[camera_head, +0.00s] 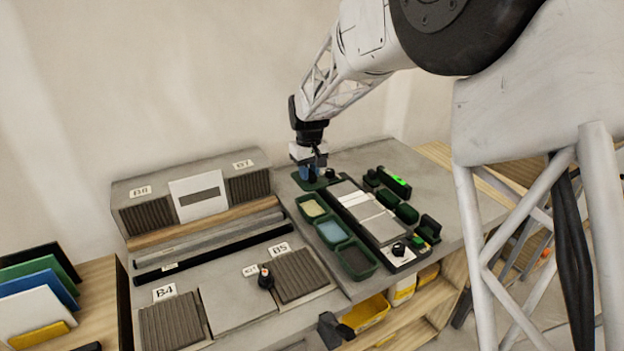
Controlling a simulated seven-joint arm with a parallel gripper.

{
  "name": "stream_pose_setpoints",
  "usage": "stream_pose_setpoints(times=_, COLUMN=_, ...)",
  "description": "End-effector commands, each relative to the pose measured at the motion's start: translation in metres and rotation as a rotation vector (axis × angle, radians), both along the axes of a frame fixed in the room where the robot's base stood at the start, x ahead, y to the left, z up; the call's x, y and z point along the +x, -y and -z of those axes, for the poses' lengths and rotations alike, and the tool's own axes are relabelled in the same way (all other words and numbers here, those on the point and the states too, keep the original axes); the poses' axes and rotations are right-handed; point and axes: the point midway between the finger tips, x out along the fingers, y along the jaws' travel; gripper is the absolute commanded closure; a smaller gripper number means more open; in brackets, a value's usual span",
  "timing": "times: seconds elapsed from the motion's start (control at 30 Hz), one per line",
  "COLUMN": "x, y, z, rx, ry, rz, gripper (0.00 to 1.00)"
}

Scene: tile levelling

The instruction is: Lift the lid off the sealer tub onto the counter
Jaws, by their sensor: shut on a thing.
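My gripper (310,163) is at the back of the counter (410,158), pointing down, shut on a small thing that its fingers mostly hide. A small blue body (306,174) shows just below the fingers, on a dark green base (312,184). It may be the sealer tub, but the view is too small to be sure. I cannot make out the lid apart from it, nor whether there is a gap between them. A small dark round thing (330,173) sits just right of the fingers.
Three green-rimmed trays (331,231) stand in front of the gripper, beside a long dark frame with pale tiles (374,215). Dark green blocks (405,212) lie to the right. A grey rack (200,197) stands at left. Bare counter lies at the back right.

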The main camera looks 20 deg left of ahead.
Motion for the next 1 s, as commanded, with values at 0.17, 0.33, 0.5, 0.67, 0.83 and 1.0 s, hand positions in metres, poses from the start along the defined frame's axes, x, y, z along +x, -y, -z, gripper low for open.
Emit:
stream_pose_setpoints(times=0.17, x=0.021, y=-0.020, z=0.007, rx=-0.001, ry=-0.002, rz=-0.001, gripper=0.92)
stream_pose_setpoints(times=0.33, x=0.043, y=-0.042, z=0.014, rx=-0.001, ry=-0.001, rz=-0.001, gripper=0.92)
stream_pose_setpoints(times=0.5, x=0.059, y=-0.059, z=0.020, rx=0.000, ry=-0.001, rz=0.000, gripper=0.92)
stream_pose_setpoints(times=0.67, x=0.067, y=-0.068, z=0.023, rx=0.000, ry=-0.001, rz=0.000, gripper=0.92)
stream_pose_setpoints(times=0.83, x=0.070, y=-0.071, z=0.024, rx=0.001, ry=-0.001, rz=0.000, gripper=0.92)
stream_pose_setpoints(times=1.0, x=0.070, y=-0.071, z=0.024, rx=0.001, ry=-0.001, rz=0.000, gripper=0.92)
